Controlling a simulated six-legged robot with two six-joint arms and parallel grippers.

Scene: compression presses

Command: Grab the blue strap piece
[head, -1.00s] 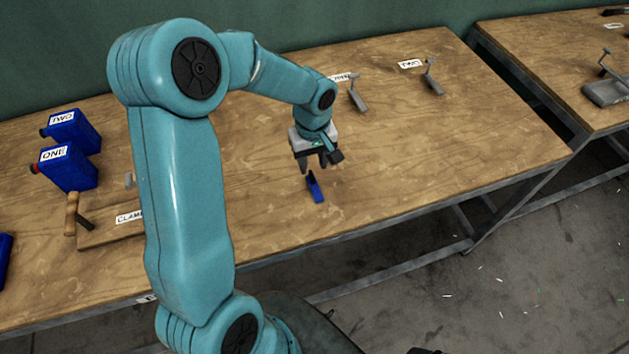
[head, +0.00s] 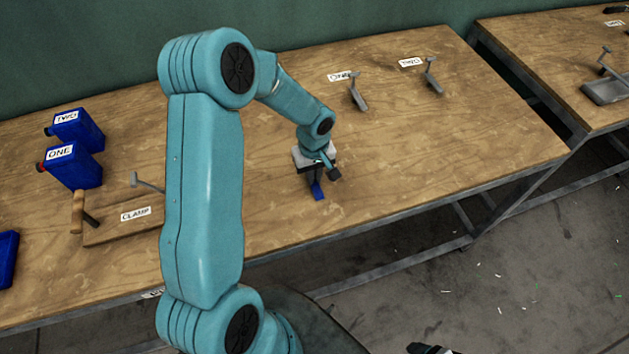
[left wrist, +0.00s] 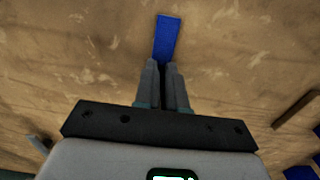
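The blue strap piece (head: 317,192) lies on the wooden table, left of the middle of its front half. My left gripper (head: 312,178) is down at the table over the strap's far end. In the left wrist view, the blue strap (left wrist: 167,38) runs out from between the two grey fingertips (left wrist: 162,68). The fingers are close together on its near end, which they partly hide. A small dark and white part at the bottom edge of the head view looks like my right gripper (head: 430,348), mostly cut off.
Two blue containers labelled ONE (head: 75,168) and TWO (head: 80,130) stand at the left. A wooden board labelled CLAMP (head: 110,230) lies near them. Two levers (head: 358,93) (head: 432,78) stand at the back. The table right of the strap is clear.

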